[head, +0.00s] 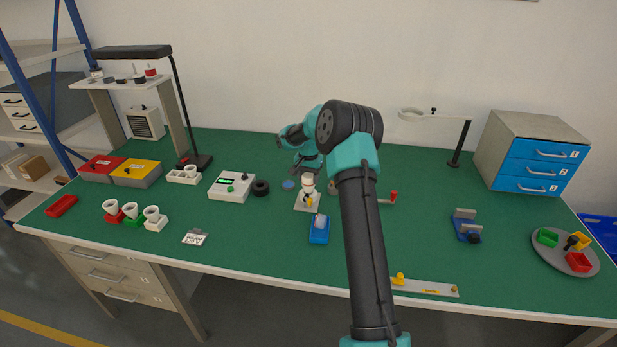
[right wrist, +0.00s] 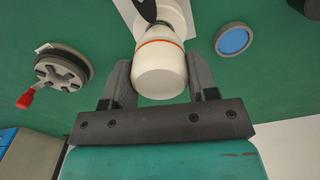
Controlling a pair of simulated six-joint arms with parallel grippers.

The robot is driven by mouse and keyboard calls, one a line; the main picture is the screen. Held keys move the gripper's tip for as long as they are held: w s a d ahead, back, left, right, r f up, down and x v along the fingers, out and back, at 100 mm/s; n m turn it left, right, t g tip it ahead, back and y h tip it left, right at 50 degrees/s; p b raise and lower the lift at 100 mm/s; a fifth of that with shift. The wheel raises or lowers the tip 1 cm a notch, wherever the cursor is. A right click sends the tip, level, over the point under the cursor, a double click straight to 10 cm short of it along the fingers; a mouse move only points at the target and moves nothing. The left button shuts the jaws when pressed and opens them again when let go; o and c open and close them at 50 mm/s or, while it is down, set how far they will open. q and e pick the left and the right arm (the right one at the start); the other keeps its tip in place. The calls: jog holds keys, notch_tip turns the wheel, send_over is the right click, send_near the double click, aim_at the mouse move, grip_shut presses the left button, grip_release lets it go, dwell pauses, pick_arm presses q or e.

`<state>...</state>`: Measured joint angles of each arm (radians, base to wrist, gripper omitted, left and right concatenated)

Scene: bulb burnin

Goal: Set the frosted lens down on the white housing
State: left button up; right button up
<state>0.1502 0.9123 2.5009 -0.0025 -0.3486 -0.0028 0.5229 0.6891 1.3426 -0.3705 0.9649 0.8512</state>
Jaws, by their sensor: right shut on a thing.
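The frosted lens (right wrist: 160,75) is a smooth off-white cup between the two fingers of my right gripper (right wrist: 160,82), which is shut on it. The white housing (right wrist: 167,22) lies directly beyond the lens in the right wrist view, with an orange ring at the line where they meet. I cannot tell whether the lens bears on the ring or hovers just off it. In the head view the housing (head: 307,199) stands upright on a pale base in the middle of the bench, with the white lens (head: 308,180) at its top. My left gripper is not in view.
A blue disc (head: 288,184) lies left of the housing, near a black ring (head: 261,187) and a white tester box (head: 232,186). A blue holder (head: 319,229) stands in front. A round fixture with a red handle (right wrist: 62,70) is close by.

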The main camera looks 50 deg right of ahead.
aim_at(308, 175)
jog(key=shift+f, duration=0.3)
dwell(0.5)
jog(key=o, duration=1)
jog(key=shift+c, duration=0.2)
jog(key=shift+r, duration=0.1)
notch_tip(308, 175, up, 17)
jog(key=shift+r, duration=0.1)
